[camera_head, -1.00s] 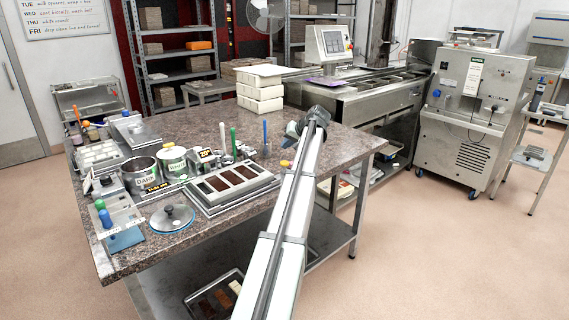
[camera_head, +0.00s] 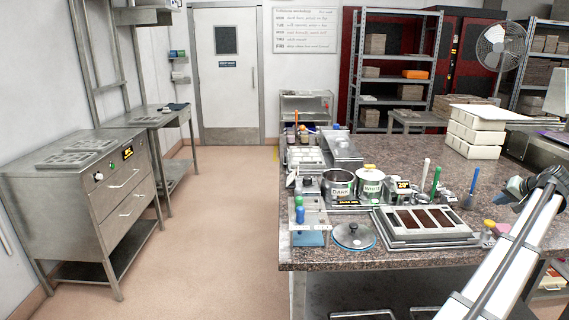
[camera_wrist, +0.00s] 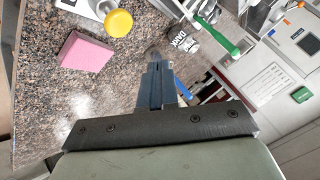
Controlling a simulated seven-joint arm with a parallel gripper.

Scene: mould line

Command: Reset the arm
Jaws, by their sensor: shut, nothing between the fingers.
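My gripper (camera_head: 514,188) is at the right of the head view, above the right part of the speckled stone worktop (camera_head: 310,256), on the end of my white arm. In the wrist view its blue-grey fingers (camera_wrist: 155,62) are together with nothing between them. The worktop also shows below them in the wrist view (camera_wrist: 118,90). A pink block (camera_wrist: 85,52) lies on the worktop to the left of the fingers. A yellow round-topped item (camera_wrist: 118,22) is near it.
A mould tray (camera_head: 388,238) with dark fillings lies left of my arm. Two tubs, DARK (camera_head: 338,190) and a white one (camera_head: 370,184), stand behind it. White boxes (camera_head: 475,140) are stacked at the back. A steel drawer cabinet (camera_head: 110,215) stands left, with open floor (camera_head: 215,225) between.

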